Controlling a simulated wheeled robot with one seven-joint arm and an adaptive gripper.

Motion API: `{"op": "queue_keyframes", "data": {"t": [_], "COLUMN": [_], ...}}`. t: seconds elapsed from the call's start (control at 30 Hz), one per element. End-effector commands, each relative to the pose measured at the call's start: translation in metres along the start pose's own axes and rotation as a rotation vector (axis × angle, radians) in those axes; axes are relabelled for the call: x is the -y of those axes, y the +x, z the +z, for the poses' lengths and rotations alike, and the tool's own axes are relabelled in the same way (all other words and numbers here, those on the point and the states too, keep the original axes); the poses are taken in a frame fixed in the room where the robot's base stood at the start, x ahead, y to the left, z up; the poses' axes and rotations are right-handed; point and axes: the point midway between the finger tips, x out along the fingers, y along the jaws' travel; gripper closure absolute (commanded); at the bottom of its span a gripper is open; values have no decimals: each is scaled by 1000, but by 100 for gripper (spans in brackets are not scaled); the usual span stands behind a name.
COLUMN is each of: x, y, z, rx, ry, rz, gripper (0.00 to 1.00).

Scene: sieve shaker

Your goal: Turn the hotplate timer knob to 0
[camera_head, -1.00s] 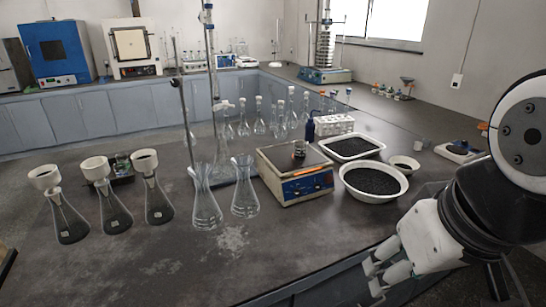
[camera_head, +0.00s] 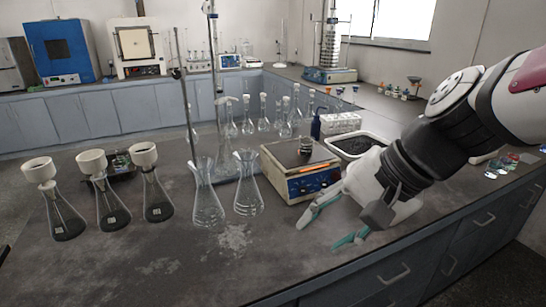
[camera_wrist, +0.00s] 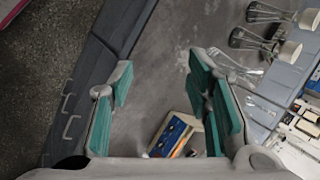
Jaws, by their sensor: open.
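The hotplate (camera_head: 312,184) is a pale box with a blue front panel and a dark top. It stands on the bench just right of two clear flasks, with a small dark jar (camera_head: 306,146) on top. The panel carries small controls and an orange mark. I cannot pick out the timer knob or read its setting. My gripper (camera_head: 325,230) is open and empty, with teal pads, in front of and to the right of the hotplate, apart from it.
Two clear flasks (camera_head: 207,205) stand close left of the hotplate. Three dark-filled flasks with funnels (camera_head: 109,205) stand further left. A tray of black grains (camera_head: 368,137) lies behind my arm. The bench front between flasks and edge is clear. Drawers (camera_head: 390,272) lie below the edge.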

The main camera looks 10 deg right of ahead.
Motion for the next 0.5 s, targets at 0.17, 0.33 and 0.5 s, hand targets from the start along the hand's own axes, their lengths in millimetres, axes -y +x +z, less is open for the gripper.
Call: {"op": "queue_keyframes", "data": {"t": [0.17,0.33,0.5], "x": [29,36,11], "y": [51,88,122], "z": [-74,-163,-262], "rx": [60,87,84], "ry": [414,815,1216], "rz": [-210,-413,-616], "gripper": [55,55,55]}}
